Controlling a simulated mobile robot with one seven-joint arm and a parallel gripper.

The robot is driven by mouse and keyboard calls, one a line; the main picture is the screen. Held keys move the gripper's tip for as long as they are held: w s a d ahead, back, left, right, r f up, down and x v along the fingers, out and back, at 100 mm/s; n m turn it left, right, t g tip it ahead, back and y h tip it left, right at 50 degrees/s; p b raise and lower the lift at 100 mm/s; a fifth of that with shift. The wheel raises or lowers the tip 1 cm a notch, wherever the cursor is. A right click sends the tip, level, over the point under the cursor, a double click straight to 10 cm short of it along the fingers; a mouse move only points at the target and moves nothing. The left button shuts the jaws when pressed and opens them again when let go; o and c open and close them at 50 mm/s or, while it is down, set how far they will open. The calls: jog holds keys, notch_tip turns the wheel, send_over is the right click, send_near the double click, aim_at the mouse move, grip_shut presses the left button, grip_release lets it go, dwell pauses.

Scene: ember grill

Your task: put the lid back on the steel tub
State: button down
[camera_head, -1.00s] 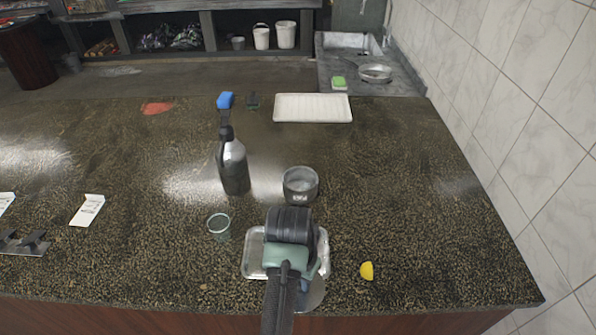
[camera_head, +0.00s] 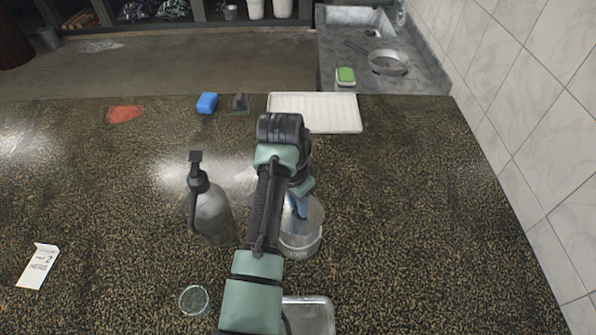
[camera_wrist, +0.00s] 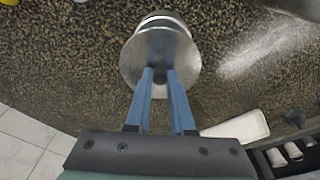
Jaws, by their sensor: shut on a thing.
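The steel tub (camera_head: 300,247) stands on the speckled counter, right of the dark bottle. My gripper (camera_head: 301,207) is over it, its blue fingers pointing down. The fingers are shut on the round grey lid (camera_head: 316,214), which is over the tub's mouth and hides most of it. In the wrist view the lid (camera_wrist: 186,62) is a wide disc at the fingertips (camera_wrist: 160,73), and the tub (camera_wrist: 165,18) shows past its far edge. I cannot tell whether the lid touches the rim.
The dark pump bottle (camera_head: 210,212) stands close on the left. A glass cup (camera_head: 194,300) and a metal tray (camera_head: 312,312) are in front. A white tray (camera_head: 340,112), a blue block (camera_head: 207,103) and a green sponge (camera_head: 346,75) are behind. The right counter is clear.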

aim_at(297, 213)
jog(key=shift+w+r, duration=0.1)
jog(key=shift+w, duration=0.2)
jog(key=shift+s+f+b, duration=0.25)
jog(key=shift+f+b, duration=0.35)
jog(key=shift+b, duration=0.2)
notch_tip(297, 213, down, 3)
jog(key=b, duration=0.3)
jog(key=shift+f, duration=0.15)
jog(key=shift+w+f+b, duration=0.1)
jog(key=shift+f+b, duration=0.3)
jog(key=shift+f, duration=0.45)
jog(key=shift+r+p, duration=0.1)
jog(key=shift+p, duration=0.45)
jog(key=shift+f+p, duration=0.25)
jog(key=shift+p, duration=0.05)
dwell(1.0)
